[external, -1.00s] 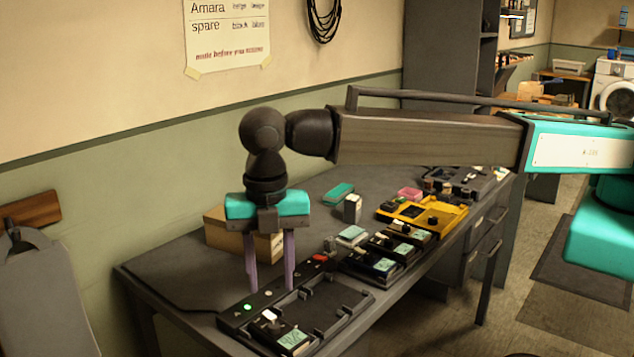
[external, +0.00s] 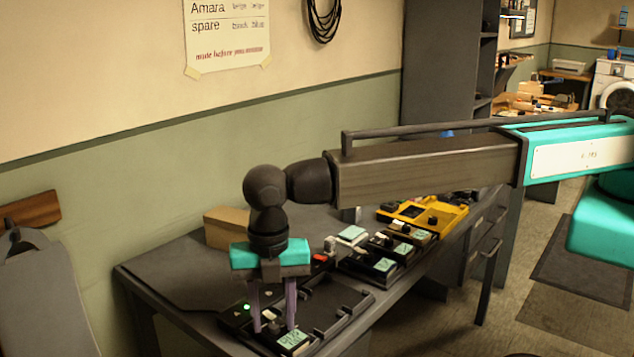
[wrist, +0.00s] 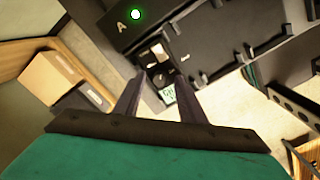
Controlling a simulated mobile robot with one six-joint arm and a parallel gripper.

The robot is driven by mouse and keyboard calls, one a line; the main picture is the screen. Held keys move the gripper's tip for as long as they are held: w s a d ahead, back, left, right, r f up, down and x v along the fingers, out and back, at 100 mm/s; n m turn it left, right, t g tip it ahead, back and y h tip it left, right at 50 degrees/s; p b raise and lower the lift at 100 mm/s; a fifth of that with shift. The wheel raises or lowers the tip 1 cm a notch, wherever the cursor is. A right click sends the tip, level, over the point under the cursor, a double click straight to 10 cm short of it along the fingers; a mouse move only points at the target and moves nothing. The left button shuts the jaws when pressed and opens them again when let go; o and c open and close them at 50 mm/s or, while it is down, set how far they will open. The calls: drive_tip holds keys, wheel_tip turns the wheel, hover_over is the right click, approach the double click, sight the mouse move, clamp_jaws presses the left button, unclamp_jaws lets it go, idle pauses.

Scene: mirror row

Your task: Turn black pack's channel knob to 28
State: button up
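A small black pack (external: 293,340) with a pale green display sits at the near end of the dark dock (external: 345,303), by the green light. My gripper (external: 273,328) points down over this pack, its two purple-grey fingers spread apart with tips close to its top. In the wrist view the pack's display (wrist: 168,95) and dark round knob (wrist: 166,75) show between the open fingers (wrist: 158,80). I cannot tell whether the fingers touch the knob. The display's characters are too small to read surely.
More packs with displays (external: 385,265) stand in a row farther along the desk, with a yellow unit (external: 440,213) behind them. A cardboard box (external: 228,228) stands near the wall. The desk's left part (external: 170,270) is clear.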

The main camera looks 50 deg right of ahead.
clamp_jaws()
drive_tip(key=shift+m+b, duration=0.3)
drive_tip(key=shift+m, duration=0.1)
drive_tip(key=m+b, duration=0.1)
drive_tip(key=m, duration=0.1)
drive_tip(key=shift+f+m, duration=0.1)
drive_tip(key=shift+m, duration=0.2)
drive_tip(key=shift+m+b, duration=0.65)
drive_tip(key=shift+m, duration=1.55)
unclamp_jaws()
